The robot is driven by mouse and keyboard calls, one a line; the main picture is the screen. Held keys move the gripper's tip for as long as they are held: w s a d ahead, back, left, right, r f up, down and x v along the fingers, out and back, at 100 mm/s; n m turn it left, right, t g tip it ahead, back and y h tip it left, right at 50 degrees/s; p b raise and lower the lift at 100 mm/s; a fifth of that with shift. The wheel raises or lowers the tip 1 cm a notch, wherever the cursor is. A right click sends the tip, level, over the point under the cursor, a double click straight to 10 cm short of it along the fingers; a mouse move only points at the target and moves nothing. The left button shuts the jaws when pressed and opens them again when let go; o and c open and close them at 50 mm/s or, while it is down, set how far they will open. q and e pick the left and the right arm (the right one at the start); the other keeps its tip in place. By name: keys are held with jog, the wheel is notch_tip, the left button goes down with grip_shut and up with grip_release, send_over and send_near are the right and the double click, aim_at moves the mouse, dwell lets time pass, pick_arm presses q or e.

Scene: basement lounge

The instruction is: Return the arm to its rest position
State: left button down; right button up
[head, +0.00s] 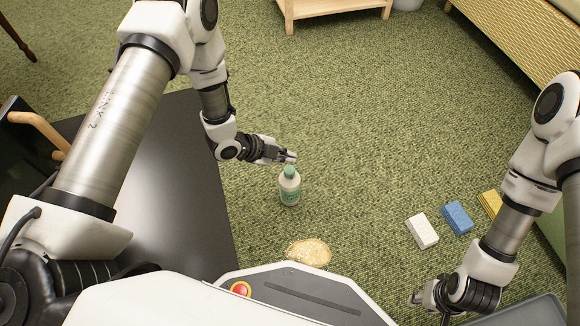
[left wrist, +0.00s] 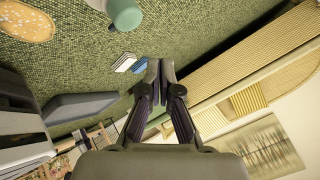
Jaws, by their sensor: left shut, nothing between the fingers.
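My left gripper (head: 290,157) is shut and empty, just above and behind the green cap of a white bottle (head: 289,188). The bottle stands upright on the green carpet; I cannot tell whether the fingers touch its cap. In the left wrist view, the left fingertips (left wrist: 160,66) are together with nothing between them, and the bottle's green top (left wrist: 124,14) is apart from them at the upper edge. My right gripper (head: 424,298) hangs low at the lower right of the head view; its fingers are too small and angled to read.
White (head: 422,231), blue (head: 456,218) and yellow (head: 491,203) sponges lie to the right. A dark table (head: 185,190) is at left, a grey tray (head: 535,312) at lower right, a wicker sofa (head: 515,45) at upper right.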

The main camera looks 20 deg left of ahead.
dwell(0.4)
pick_arm(q)
jog(key=shift+s+d+r+p, duration=0.1)
jog(key=shift+s+r+p, duration=0.35)
jog(key=shift+p, duration=0.35)
jog(key=s+a+n+g+y+p, duration=0.1)
jog(key=s+a+n+g+y, duration=0.3)
jog(key=s+n, duration=0.7)
jog(key=s+a+n+g+y+p, duration=0.25)
jog(key=s+a+n, duration=0.35)
jog(key=s, duration=0.9)
notch_tip(320, 180, up, 37)
jog(key=n+p, duration=0.2)
jog(key=p, duration=3.5)
jog(key=shift+w+d, duration=0.25)
jog(key=shift+t+y, duration=0.25)
